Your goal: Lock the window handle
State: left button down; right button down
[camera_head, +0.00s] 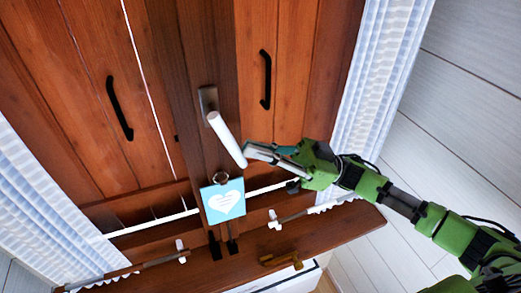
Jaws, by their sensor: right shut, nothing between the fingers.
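The white window handle (227,139) sits on a dark metal plate (208,100) on the middle wooden post of the window. The handle slants down and to the right from its plate. My right gripper (248,150) comes in from the right on a green arm. Its fingers are closed, and their tips are at the lower end of the handle. I cannot tell whether they touch it. Nothing shows between the fingers. My left gripper is not in view.
Wooden shutters with black pulls (266,79) stand behind the handle. White curtains (378,75) hang at both sides.

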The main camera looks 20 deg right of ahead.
aim_at(245, 163)
jog(key=a+f+y+b, duration=0.2)
jog(key=b, duration=0.1)
jog(key=shift+f+m+t+b, duration=0.1)
jog(key=shift+m+t+b, duration=0.2)
jog(key=shift+m+t, duration=0.1)
jog(key=shift+a+t+y+b, duration=0.3)
jog(key=shift+a+y+b, duration=0.15)
jog(key=shift+y+b, duration=0.15)
jog(key=shift+a+m+t, duration=0.1)
jog(key=shift+m+t, duration=0.2)
